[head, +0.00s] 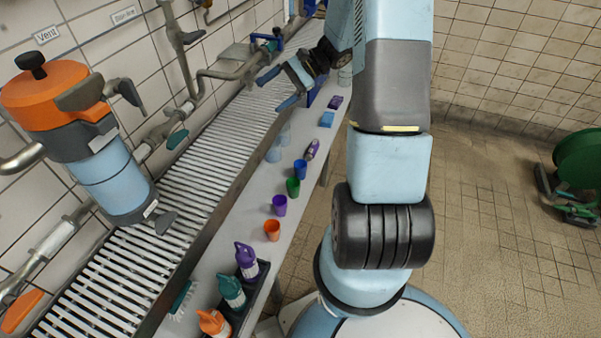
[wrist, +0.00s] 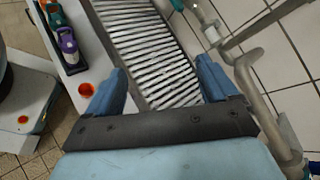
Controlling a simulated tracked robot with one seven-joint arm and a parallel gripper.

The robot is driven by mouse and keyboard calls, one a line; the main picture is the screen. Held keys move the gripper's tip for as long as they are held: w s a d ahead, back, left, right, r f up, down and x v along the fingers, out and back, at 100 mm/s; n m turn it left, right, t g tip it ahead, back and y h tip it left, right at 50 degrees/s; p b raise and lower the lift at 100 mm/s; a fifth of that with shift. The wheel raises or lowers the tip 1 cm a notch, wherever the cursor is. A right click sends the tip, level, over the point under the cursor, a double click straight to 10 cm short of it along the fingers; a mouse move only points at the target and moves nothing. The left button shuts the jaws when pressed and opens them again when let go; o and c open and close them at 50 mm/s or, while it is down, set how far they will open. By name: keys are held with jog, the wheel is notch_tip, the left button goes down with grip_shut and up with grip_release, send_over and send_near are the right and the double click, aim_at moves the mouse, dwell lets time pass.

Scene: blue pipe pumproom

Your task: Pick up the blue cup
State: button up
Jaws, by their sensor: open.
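The blue cup (head: 300,169) stands upright on the grey ledge beside the slatted conveyor, in a row of cups. It is just behind the green cup (head: 293,187). I do not see the blue cup in the wrist view. My gripper (head: 268,97) is open and empty, above the conveyor and farther back than the blue cup, apart from it. In the wrist view my gripper's (wrist: 160,66) two blue fingers are spread wide over the conveyor slats. An orange cup (wrist: 86,89) shows beside the left finger there.
Pipes and an orange-topped pump (head: 100,140) line the left wall.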

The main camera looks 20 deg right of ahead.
jog(key=w+d+f+m+t+y, duration=0.1)
jog(key=w+d+f+m+t, duration=0.15)
jog(key=f, duration=0.45)
jog(key=w+d+f+m+t, duration=0.1)
jog(key=d+f+m+t, duration=0.3)
jog(key=f, duration=0.4)
jog(key=w+d+f+m+t+y, duration=0.1)
jog(key=w+d+f+m+t, duration=0.2)
jog(key=f, duration=0.4)
jog(key=s+d+f+m+t+h, duration=0.1)
jog(key=d+f+m+t+h, duration=0.15)
jog(key=f, duration=0.35)
jog(key=s+d+f+m+t+h, duration=0.1)
jog(key=s+d+f+m+t, duration=0.1)
jog(key=d+f+m, duration=0.3)
jog(key=m+t+h, duration=0.3)
jog(key=m+h, duration=0.2)
jog(key=h, duration=0.1)
send_near(297, 163)
jog(key=x, duration=0.3)
jog(key=shift+d, duration=0.25)
jog(key=shift+a+x, duration=0.15)
jog(key=shift+x, duration=1.2)
jog(key=shift+a+x, duration=0.1)
jog(key=shift+x, duration=1.25)
jog(key=shift+s, duration=0.1)
jog(key=shift+c, duration=0.3)
jog(key=c, duration=1)
